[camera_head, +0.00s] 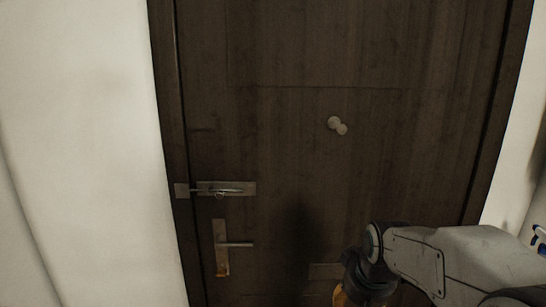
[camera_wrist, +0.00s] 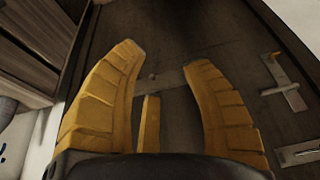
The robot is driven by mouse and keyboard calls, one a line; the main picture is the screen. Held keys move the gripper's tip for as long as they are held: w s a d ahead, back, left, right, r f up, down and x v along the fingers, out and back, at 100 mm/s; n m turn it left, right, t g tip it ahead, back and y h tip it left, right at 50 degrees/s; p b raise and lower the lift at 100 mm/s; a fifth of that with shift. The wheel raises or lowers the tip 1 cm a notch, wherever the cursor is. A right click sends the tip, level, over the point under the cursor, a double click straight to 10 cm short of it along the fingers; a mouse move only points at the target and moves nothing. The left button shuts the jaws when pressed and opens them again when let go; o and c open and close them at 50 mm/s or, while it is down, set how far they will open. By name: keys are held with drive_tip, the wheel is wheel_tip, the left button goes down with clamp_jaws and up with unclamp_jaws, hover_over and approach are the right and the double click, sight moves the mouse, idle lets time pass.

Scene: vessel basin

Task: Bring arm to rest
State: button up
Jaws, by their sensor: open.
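My gripper (camera_wrist: 163,75) shows in the wrist view with its yellow fingers spread apart and nothing between them. It points toward a dark wooden door (camera_wrist: 165,40). In the head view my grey arm reaches in from the lower right, and only a small yellow part of the gripper shows at the bottom edge. The rest of the gripper is cut off there. The arm is in front of the lower right part of the door (camera_head: 290,120).
The door has a lever handle (camera_head: 222,246), a metal latch (camera_head: 228,188) above it and a pale round knob (camera_head: 335,124). White walls (camera_head: 75,130) stand on both sides. A slatted wooden piece (camera_wrist: 35,45) is at the upper left of the wrist view.

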drive_tip(key=s+r, duration=0.1)
drive_tip(key=s, duration=2)
drive_tip(key=shift+d+t+b, duration=0.2)
drive_tip(key=shift+t+b, duration=0.1)
drive_tip(key=shift+b, duration=0.05)
drive_tip(key=shift+r, duration=0.1)
idle(1.6)
